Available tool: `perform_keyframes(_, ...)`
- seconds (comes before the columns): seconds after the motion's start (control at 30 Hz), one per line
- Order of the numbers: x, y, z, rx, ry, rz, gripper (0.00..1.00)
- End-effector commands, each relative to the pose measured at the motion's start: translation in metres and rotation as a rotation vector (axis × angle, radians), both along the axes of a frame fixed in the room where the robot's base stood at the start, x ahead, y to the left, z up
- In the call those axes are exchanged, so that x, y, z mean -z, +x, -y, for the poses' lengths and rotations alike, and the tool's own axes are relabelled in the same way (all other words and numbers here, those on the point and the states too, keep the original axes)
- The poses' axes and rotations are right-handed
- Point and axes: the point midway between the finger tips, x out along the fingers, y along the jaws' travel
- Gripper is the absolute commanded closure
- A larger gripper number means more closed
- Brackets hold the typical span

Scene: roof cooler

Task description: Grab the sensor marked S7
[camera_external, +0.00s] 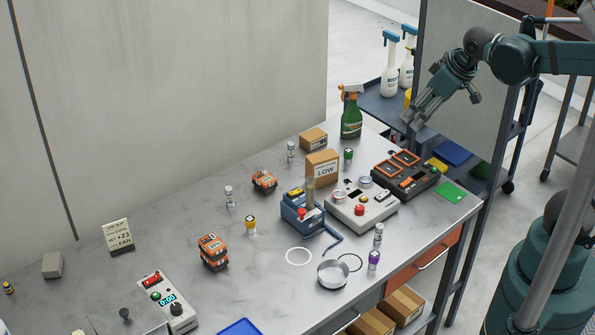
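Several small cylinders that could be sensors stand on the grey bench (330,235), but I cannot read S7 on any of them. Silver ones with pale labels are at the back (291,152), left of centre (229,197) and near the front right (378,236). Others have coloured tops: a green-topped cylinder (348,157), a yellow-topped cylinder (250,225) and a purple-topped cylinder (374,260). My gripper (410,119) points down and left above the bench's back right end, apart from all of them. No held object shows; its finger gap is too small to judge.
A green spray bottle (351,115), a LOW carton (322,168), a dark orange-trimmed device (407,175), a pale device (361,205) and a blue device (302,212) crowd the back right. A round metal dish (332,275) is in front.

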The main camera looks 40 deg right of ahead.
Motion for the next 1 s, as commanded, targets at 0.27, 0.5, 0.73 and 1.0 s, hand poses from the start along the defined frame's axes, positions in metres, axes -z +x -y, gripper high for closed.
perform_keyframes(0.27,0.001,0.039,-0.026,-0.111,-0.041,-0.046,0.63)
perform_keyframes(0.5,0.007,0.071,-0.051,-0.207,-0.076,-0.084,0.63)
perform_keyframes(0.73,0.016,0.101,-0.077,-0.301,-0.109,-0.119,0.63)
perform_keyframes(1.0,0.033,0.136,-0.110,-0.411,-0.145,-0.160,0.63)
